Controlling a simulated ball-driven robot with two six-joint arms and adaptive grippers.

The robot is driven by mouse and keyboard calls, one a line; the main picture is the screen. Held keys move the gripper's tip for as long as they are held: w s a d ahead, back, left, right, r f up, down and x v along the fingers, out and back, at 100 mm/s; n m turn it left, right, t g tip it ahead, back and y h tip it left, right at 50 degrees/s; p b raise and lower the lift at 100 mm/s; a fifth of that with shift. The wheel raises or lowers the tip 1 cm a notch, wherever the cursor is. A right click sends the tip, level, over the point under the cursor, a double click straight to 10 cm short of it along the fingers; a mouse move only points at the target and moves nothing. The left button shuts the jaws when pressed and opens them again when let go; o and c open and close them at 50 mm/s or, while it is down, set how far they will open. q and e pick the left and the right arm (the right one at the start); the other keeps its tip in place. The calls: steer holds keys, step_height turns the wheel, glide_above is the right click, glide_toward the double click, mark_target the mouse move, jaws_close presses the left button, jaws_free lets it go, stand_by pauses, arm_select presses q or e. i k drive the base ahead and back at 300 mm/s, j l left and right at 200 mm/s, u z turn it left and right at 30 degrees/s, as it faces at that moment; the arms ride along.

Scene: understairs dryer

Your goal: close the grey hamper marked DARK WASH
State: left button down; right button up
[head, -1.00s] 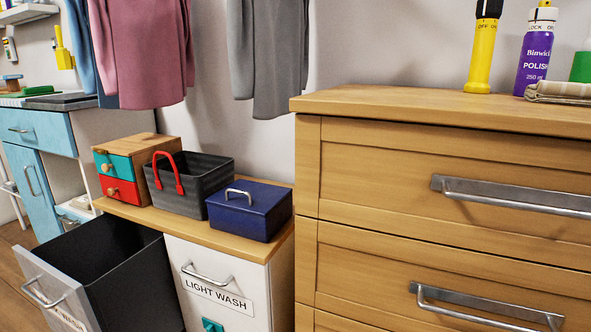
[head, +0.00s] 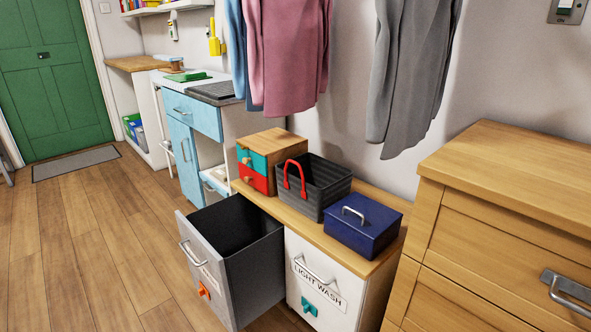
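The grey hamper (head: 209,274) is a pull-out bin at the left end of a low wood-topped cabinet. It stands open, pulled out from the cabinet, and its dark inside shows from above. Its front has a metal bar handle (head: 190,254), an orange knob (head: 203,290) and a label seen at a steep angle, of which only the end of the word WASH can be made out. Neither of my grippers is in view.
Beside it is a closed white hamper marked LIGHT WASH (head: 318,284). On top stand a small drawer box (head: 272,143), a dark basket (head: 312,186) and a blue box (head: 363,224). A wooden dresser (head: 490,230) is at right. The wooden floor (head: 100,240) at left is clear.

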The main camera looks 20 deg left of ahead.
mark_target(231, 246)
steer(key=u, duration=1.4)
